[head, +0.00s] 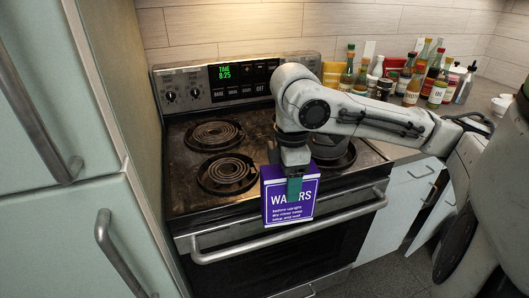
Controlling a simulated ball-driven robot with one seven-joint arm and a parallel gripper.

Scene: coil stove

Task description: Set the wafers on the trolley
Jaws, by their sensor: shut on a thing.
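The wafers (277,210) are a purple box with white lettering that reads in part "WA…RS". The box hangs upright in front of the stove's front edge, above the oven door handle. My gripper (295,188) points down at the top of the box and is shut on it, with a green finger covering the middle of the lettering. My arm reaches in from the right. No trolley is in view.
The coil stove (184,199) stands behind the box, with the oven handle (225,254) below. Several bottles (412,85) crowd the right counter. A tall pale green cabinet (70,240) borders the left. Some floor (375,280) shows at the lower right.

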